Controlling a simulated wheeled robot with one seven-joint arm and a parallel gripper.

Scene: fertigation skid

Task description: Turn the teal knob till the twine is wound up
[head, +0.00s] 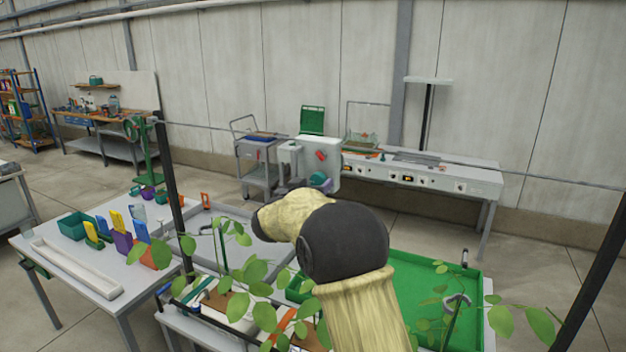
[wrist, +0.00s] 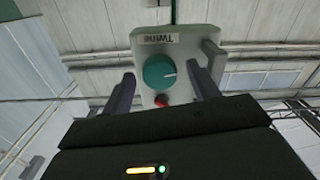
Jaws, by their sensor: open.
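The teal knob (wrist: 159,72) is round with a pale pointer mark toward its right side. It sits on the front of a light grey box (wrist: 146,56) under a label (wrist: 158,39) that reads "Twine". A red button (wrist: 161,100) is just below the knob. My gripper (wrist: 163,84) is open, with one dark finger on each side of the knob in the wrist view. I see clear gaps between the fingers and the knob; how far off in depth I cannot tell. In the head view my arm hides most of my gripper. I cannot make out the twine.
A grey bracket (wrist: 213,62) stands out at the box's right side, near the right finger. In the head view, leafy plants (head: 255,290) stand in front of my arm. A green tray (head: 425,285) is to the right and a white table (head: 75,262) with colored containers to the left.

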